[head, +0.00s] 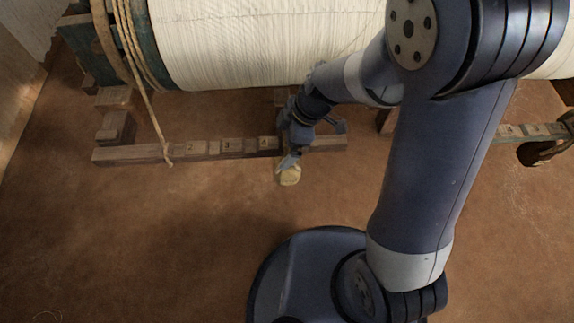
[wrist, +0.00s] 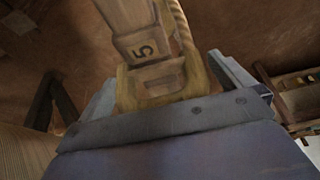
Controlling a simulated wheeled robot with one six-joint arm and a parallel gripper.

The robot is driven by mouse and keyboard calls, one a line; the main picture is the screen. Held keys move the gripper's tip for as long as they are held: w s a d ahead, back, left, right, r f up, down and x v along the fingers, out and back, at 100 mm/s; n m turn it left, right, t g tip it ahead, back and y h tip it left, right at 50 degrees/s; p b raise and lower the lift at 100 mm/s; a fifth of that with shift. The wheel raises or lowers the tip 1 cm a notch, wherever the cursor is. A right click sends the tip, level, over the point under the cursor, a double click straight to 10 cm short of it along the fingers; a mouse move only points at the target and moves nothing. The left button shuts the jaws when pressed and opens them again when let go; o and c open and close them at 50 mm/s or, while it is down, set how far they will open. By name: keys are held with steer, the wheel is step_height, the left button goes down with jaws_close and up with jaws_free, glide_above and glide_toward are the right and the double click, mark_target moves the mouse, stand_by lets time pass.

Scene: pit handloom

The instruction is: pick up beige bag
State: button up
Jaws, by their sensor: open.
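The beige bag (head: 289,177) is a small pale lump in the head view, at the front side of the numbered wooden beam (head: 215,148). My gripper (head: 289,160) is just above it and hides its upper part. In the wrist view my gripper (wrist: 168,86) has its two fingers spread wide. A yellowish-beige thing (wrist: 127,90), seemingly the bag, lies between them, close to the palm. Whether the fingers touch it cannot be told. A wooden block marked 5 (wrist: 145,50) shows just beyond it.
A large roll of white warp threads (head: 260,40) lies behind the beam. A rope (head: 150,105) hangs from its left end down to the beam. Another wooden beam (head: 515,131) is at the right. The brown floor in front is clear on the left.

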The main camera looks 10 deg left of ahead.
steer(key=shift+a+f, duration=0.15)
steer(key=shift+f, duration=0.2)
steer(key=shift+c, duration=0.2)
steer(key=c, duration=1.7)
steer(key=shift+r, duration=0.1)
